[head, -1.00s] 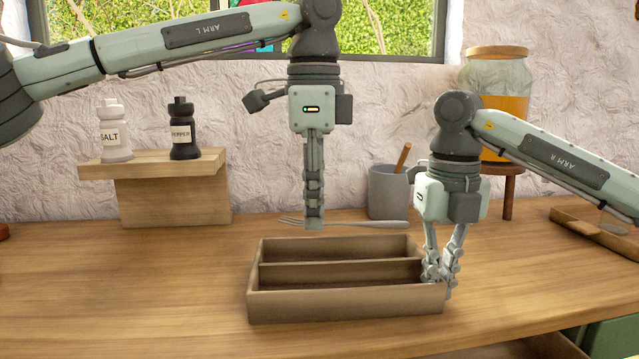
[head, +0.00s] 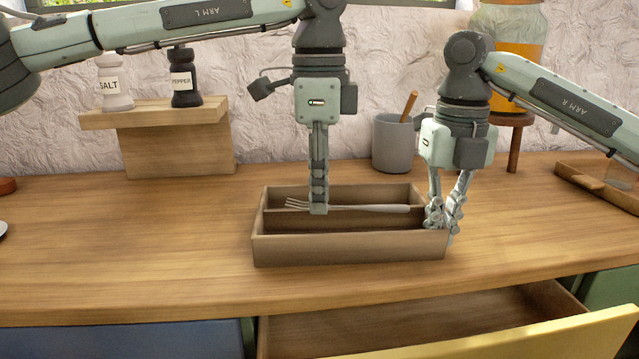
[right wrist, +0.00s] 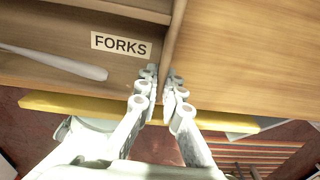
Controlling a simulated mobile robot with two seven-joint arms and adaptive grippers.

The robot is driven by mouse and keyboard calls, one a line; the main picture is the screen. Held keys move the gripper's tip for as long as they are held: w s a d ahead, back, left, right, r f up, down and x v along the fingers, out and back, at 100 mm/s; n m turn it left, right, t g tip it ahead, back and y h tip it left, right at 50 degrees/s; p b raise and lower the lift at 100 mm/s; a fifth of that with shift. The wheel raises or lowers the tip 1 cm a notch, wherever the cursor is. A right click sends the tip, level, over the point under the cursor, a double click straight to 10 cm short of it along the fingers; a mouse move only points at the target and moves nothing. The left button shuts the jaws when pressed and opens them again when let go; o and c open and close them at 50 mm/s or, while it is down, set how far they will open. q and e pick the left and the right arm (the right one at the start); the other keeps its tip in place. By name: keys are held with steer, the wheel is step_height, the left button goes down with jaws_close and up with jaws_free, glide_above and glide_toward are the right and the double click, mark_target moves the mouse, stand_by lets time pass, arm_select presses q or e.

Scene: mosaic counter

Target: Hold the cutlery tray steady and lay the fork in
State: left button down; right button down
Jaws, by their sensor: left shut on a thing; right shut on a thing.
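The brown wooden cutlery tray (head: 350,249) stands on the counter, with a divider making two long compartments. My left gripper (head: 319,210) points down, shut on the silver fork (head: 375,208). The fork is level, tines to the left, in line with the divider and seemingly above it; the exact height is unclear. My right gripper (head: 440,220) is shut on the tray's right end wall. In the right wrist view, its fingers (right wrist: 160,80) straddle that wall. A FORKS label (right wrist: 121,45) lies on a compartment floor there, with the fork's handle (right wrist: 60,62) to its left.
An open drawer with a yellow front (head: 500,335) juts out below the counter. Behind the tray stand a grey cup (head: 393,145) and a jar (head: 507,50) on a stand. Salt (head: 115,85) and pepper (head: 186,80) sit on a wooden shelf (head: 175,145).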

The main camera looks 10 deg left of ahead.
arm_select(q)
steer(key=c, duration=1.3)
jaws_free()
steer(key=shift+c, duration=0.2)
step_height(320, 180, up, 12)
arm_select(e)
steer(key=c, duration=1.6)
jaws_free()
